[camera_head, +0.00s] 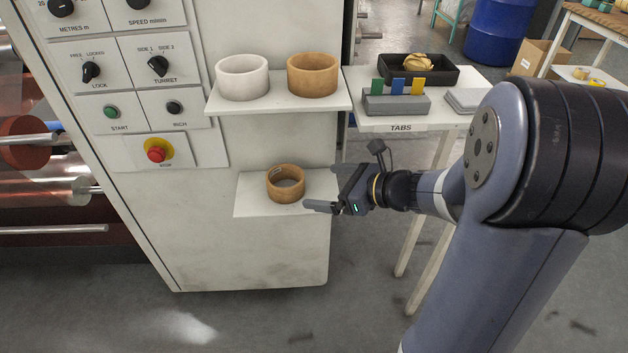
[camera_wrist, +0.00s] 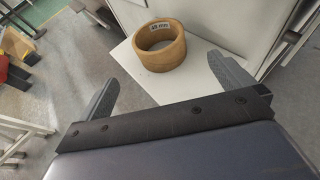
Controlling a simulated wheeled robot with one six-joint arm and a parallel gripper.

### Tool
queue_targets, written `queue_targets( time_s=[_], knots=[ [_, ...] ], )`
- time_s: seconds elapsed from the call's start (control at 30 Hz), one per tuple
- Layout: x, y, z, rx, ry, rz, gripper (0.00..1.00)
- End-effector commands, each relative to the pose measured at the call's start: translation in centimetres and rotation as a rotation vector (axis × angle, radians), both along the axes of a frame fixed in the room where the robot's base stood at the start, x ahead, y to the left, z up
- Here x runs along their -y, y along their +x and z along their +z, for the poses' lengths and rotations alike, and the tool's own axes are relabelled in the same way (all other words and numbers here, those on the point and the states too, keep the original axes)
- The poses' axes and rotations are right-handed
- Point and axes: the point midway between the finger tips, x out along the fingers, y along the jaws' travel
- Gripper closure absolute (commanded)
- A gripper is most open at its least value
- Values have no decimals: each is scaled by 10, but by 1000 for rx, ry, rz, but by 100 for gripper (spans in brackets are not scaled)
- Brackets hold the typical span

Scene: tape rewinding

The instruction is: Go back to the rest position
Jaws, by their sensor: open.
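My gripper (camera_head: 318,188) is open and empty, at the right edge of the lower white shelf (camera_head: 247,206) on the machine's front. A small brown tape ring (camera_head: 286,194) with a pale label lies on that shelf, to the left of my fingers. In the wrist view the ring (camera_wrist: 160,56) sits ahead of the two spread fingers (camera_wrist: 160,90), apart from both. The gripper's inner finger faces are partly hidden in the head view.
The TABS table (camera_head: 397,125) with a black tray (camera_head: 445,72) stands behind my arm. A control panel (camera_head: 120,60) with a red stop button (camera_head: 156,154) is left. Floor in front is clear.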

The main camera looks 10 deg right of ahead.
Motion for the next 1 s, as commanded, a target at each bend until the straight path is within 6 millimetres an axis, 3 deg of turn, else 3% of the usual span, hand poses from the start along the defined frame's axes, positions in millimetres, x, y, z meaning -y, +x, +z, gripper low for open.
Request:
queue_targets(
  time_s=[0.57,1.0],
  knots=[
    [2,-2,0,-1,0,2,0],
    [-51,35,-28,-2,1,6,0]
  ],
)
